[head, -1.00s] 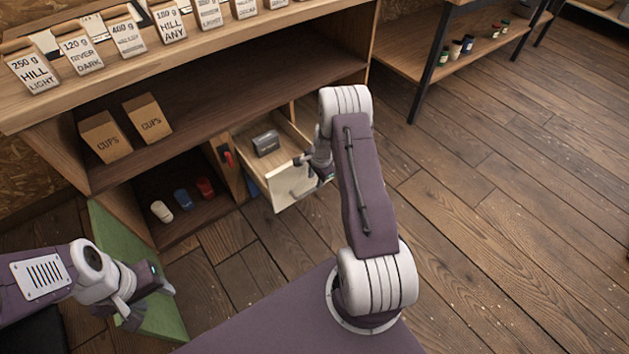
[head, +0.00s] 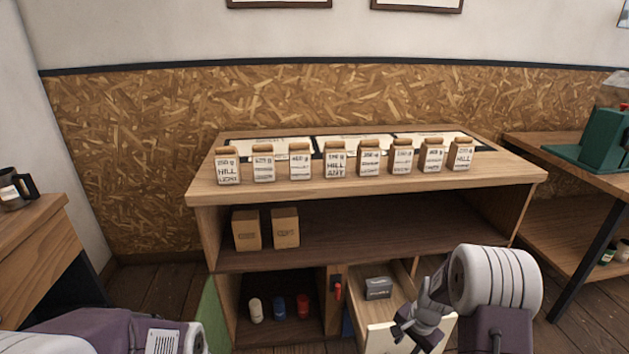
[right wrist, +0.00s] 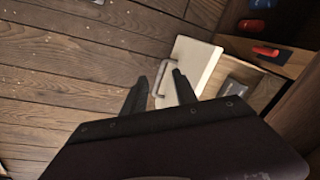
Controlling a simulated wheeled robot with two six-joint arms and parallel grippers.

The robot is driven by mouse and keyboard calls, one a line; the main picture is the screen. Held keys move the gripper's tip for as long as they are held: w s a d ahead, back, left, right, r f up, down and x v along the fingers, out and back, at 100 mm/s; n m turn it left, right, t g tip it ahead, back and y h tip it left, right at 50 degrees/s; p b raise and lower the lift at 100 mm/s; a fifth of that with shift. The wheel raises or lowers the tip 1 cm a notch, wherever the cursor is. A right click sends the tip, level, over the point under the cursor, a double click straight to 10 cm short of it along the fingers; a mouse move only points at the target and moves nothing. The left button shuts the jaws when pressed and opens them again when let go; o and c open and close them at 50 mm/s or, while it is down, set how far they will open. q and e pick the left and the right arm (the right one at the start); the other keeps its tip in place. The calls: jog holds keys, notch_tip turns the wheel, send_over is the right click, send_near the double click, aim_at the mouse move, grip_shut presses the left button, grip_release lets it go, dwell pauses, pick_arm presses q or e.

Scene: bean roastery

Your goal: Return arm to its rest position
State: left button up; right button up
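My right arm comes in from the lower right of the head view. Its gripper (head: 402,329) is in front of the open drawer (head: 386,341), near the drawer's pale front. In the right wrist view the two dark fingers of the right gripper (right wrist: 160,76) are spread apart, with nothing held. The drawer's handle (right wrist: 159,78) shows in the gap between them; I cannot tell how far beyond the fingertips it is. My left arm shows only at the bottom left of the head view, and its gripper is out of the picture.
The drawer holds a dark grey box (head: 377,288). A red-handled item (head: 338,291) hangs beside it. White, blue and red items stand in the lower compartment (head: 281,335). Labelled bags line the cabinet top (head: 500,178). A table with a mug (head: 17,188) stands left, a green machine (head: 598,143) right.

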jog(key=s+a+r+n, duration=0.5)
jog(key=s, duration=0.3)
jog(key=s+a+r+n, duration=0.4)
jog(key=s+n, duration=0.2)
jog(key=s, duration=0.2)
notch_tip(320, 180, up, 27)
jog(key=p, duration=2.6)
jog(key=shift+w+f+g+p, duration=0.15)
jog(key=shift+w+g+p, duration=0.15)
jog(key=shift+p, duration=0.05)
